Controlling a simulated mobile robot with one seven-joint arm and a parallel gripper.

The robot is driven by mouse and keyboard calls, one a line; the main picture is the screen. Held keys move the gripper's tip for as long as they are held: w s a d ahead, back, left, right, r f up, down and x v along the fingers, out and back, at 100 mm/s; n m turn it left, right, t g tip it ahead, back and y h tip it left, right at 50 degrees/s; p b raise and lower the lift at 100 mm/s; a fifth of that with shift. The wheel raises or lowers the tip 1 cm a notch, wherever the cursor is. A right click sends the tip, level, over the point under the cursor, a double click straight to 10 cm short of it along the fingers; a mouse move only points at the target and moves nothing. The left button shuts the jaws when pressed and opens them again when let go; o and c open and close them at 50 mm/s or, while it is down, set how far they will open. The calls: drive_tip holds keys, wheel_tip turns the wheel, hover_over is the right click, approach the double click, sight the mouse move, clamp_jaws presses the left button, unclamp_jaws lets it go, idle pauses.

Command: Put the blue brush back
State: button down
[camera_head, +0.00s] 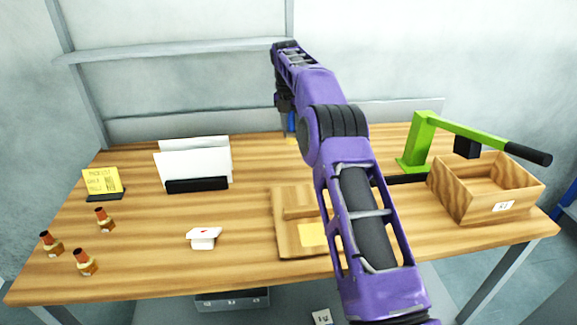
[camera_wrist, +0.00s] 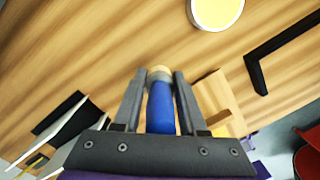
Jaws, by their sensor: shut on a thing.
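The blue brush (camera_wrist: 160,108) is between the two dark fingers of my gripper (camera_wrist: 160,76) in the wrist view. Its blue handle points toward the palm and its tan and grey end shows at the fingertips. In the head view my gripper (camera_head: 284,108) is over the back middle of the table, partly hidden by my purple arm. A small blue part of the brush (camera_head: 291,121) shows beside it. A round yellow disc with a pale rim (camera_wrist: 217,9) lies ahead of the fingertips in the wrist view; I cannot tell what it is.
A wooden board with a block (camera_head: 285,240) lies front centre. A paper holder (camera_head: 197,185) and yellow note (camera_head: 102,181) stand left, with several small brown-topped pieces (camera_head: 104,220). A green press (camera_head: 421,140) and wooden box (camera_head: 452,192) stand right. A black L-shaped bar (camera_wrist: 256,74) lies nearby.

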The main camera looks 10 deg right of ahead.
drive_tip(key=w+n, duration=0.2)
drive_tip(key=n, duration=0.1)
drive_tip(key=b, duration=0.1)
approach(293, 165)
drive_tip(key=shift+n+t, duration=0.3)
drive_tip(key=shift+t, duration=0.1)
drive_tip(key=f, duration=0.6)
drive_tip(key=shift+d, duration=0.3)
drive_tip(key=shift+f, duration=0.15)
drive_tip(key=shift+c, duration=2.3)
unclamp_jaws()
drive_tip(key=r, duration=0.4)
drive_tip(key=s+r, duration=0.1)
drive_tip(key=r, duration=0.3)
drive_tip(key=r+p, duration=0.1)
drive_tip(key=r, duration=0.3)
drive_tip(key=shift+s+a+r, duration=0.15)
drive_tip(key=shift+s+a, duration=0.1)
drive_tip(key=shift+a, duration=0.05)
